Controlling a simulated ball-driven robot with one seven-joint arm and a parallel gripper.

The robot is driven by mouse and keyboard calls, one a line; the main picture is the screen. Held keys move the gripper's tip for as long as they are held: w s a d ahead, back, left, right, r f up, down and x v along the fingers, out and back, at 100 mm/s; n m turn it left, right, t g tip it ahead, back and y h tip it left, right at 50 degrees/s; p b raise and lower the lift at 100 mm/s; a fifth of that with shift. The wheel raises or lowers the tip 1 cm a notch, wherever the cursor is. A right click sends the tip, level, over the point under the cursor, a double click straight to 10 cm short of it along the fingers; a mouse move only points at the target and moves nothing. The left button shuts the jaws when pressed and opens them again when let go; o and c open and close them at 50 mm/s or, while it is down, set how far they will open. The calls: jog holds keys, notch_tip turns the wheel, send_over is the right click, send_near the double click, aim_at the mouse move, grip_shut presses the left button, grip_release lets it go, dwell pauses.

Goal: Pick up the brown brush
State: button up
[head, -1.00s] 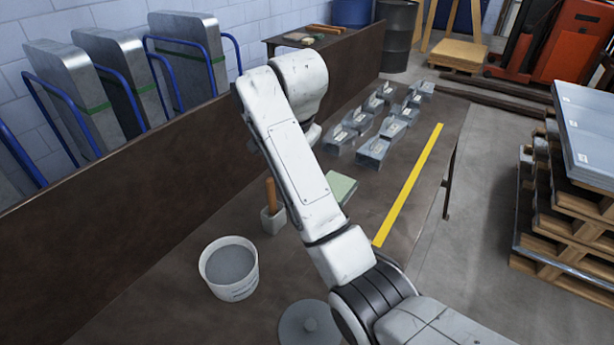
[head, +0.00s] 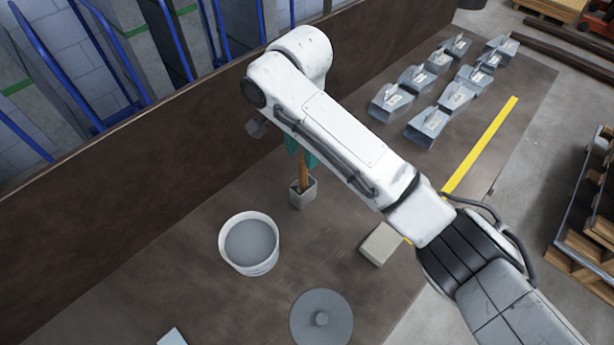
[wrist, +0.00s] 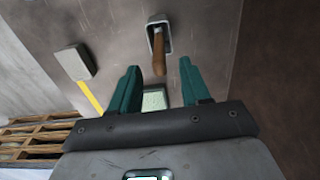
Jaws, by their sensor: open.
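The brown brush stands upright in a small grey square holder (head: 303,193), and its brown wooden handle (head: 302,168) sticks up. In the wrist view the brush handle (wrist: 158,52) rises from the holder (wrist: 165,22) towards me. My gripper (wrist: 158,72) is open, with teal fingers on either side of the line of the handle; the handle's end is near the fingertips, and I cannot tell if it is between them. In the head view, teal fingers (head: 292,145) show beside the handle's top, partly hidden by my arm. The brush's lower end is hidden in the holder.
A white bucket (head: 228,258) of grey material stands left of the holder. A grey round lid (head: 320,330) and a pale block (head: 380,243) lie nearer. Several grey metal duct pieces (head: 428,126) stand far right. A brown upright panel (head: 150,140) runs behind the bench.

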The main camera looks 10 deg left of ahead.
aim_at(303, 169)
jog(key=shift+f+p, duration=0.45)
jog(key=shift+f, duration=2.75)
jog(key=shift+c, duration=0.5)
grip_shut()
